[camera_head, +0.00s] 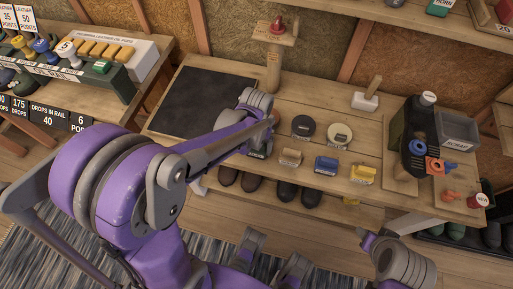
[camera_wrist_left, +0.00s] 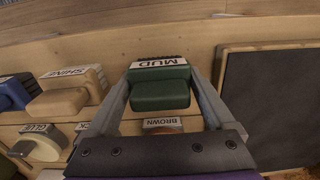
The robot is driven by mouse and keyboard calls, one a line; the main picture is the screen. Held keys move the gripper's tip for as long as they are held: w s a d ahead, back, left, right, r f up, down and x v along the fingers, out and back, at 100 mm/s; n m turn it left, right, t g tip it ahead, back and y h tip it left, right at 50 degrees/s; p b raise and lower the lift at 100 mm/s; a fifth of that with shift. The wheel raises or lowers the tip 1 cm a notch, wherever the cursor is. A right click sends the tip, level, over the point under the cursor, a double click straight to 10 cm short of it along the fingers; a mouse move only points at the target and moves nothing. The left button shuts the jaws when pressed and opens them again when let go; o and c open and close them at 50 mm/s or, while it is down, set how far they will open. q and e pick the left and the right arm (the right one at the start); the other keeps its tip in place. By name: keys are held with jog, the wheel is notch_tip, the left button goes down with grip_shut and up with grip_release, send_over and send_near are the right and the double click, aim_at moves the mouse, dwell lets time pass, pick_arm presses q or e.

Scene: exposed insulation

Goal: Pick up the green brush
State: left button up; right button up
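The green brush (camera_wrist_left: 160,92), with a white label reading MUD, fills the space between the fingertips of my left gripper (camera_wrist_left: 160,85) in the left wrist view. One finger runs along each side of it, very close. I cannot tell whether they press on it. In the head view my left gripper (camera_head: 262,138) reaches down at the left end of the brush row and mostly hides the green brush. Only a dark, labelled bit (camera_head: 258,154) shows at the bench's front edge. My right gripper (camera_head: 368,240) is partly seen low at the right, away from the bench, its fingers unclear.
A tan brush (camera_head: 290,157), blue brush (camera_head: 326,165) and yellow brush (camera_head: 362,173) stand in a row to the right. Round tins (camera_head: 303,126) lie behind them. A dark mat (camera_head: 203,103) covers the bench's left part. Shoes (camera_head: 288,191) sit below the bench.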

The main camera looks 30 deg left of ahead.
pick_arm(q)
jog(key=c, duration=0.6)
jog(key=shift+o, duration=0.2)
notch_tip(320, 180, up, 10)
jog(key=shift+p, duration=1)
